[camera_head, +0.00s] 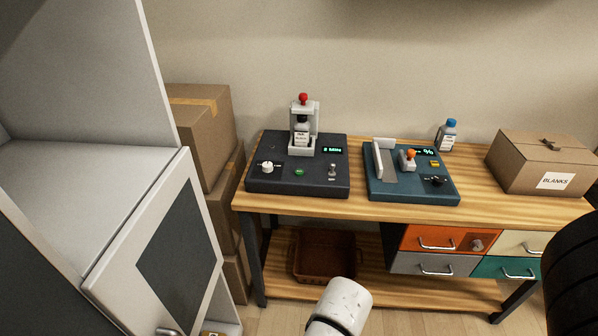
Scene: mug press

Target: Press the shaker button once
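A dark grey machine (322,176) stands on the left part of the wooden bench. A bottle (302,135) sits in its pale clamp stand (311,148) under a red knob (303,98); this looks like the shaker. Its front panel has a round green button (299,172), a white dial (266,167), a small lever (332,171) and a lit green display (332,150), too small to read surely. Nothing touches the button. My gripper's fingers are not in view; a white rounded piece at the bottom centre seems to be part of my arm, well below the bench top.
A teal machine (413,187) stands right of the dark one, with a blue-capped bottle (449,134) behind. A "BLANKS" carton (541,163) is at the right. An open white cabinet door (160,250) and stacked cartons (201,135) flank the left. A brown bin (323,253) sits below.

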